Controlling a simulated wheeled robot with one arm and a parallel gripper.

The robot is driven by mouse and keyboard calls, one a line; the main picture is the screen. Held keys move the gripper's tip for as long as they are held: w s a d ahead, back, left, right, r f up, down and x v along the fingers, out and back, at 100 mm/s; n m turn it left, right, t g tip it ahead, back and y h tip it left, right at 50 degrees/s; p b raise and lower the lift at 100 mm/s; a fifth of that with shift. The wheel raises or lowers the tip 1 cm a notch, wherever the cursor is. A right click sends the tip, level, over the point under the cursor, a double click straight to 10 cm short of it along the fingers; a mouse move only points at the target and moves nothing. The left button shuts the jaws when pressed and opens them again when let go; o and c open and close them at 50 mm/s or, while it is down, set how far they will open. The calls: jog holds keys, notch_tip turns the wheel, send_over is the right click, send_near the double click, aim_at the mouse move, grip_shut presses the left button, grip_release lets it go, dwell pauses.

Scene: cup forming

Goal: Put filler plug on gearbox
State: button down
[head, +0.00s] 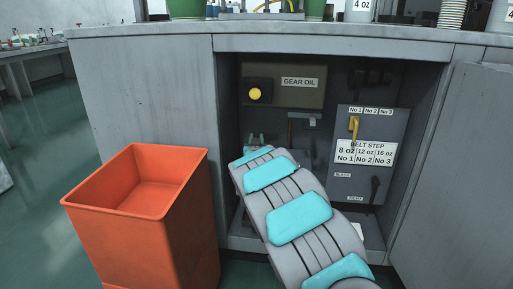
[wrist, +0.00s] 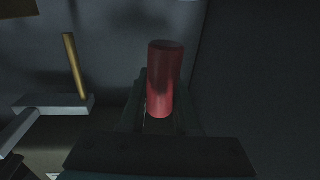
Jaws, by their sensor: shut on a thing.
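In the wrist view my gripper (wrist: 162,98) is shut on a red cylinder (wrist: 165,72), which I take to be the filler plug. It points away from the dark jaws and its far end is clear of them. In the head view my arm reaches into the open cabinet, and its far end hides the plug and most of my gripper. A dark box labelled GEAR OIL (head: 300,97), apparently the gearbox, stands at the back, with a round yellow spot (head: 255,94) on its front. I cannot make out the filler opening.
A grey bracket (wrist: 62,104) with an upright yellow rod (wrist: 75,66) is left of the plug in the wrist view. The belt step panel (head: 369,155), with a yellow lever (head: 354,126), stands right inside the cabinet. An orange bin (head: 150,225) stands at left.

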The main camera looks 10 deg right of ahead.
jog(key=shift+f, duration=1.65)
jog(key=shift+f, duration=0.15)
jog(key=c, duration=0.6)
grip_release()
jog(key=shift+c, duration=0.2)
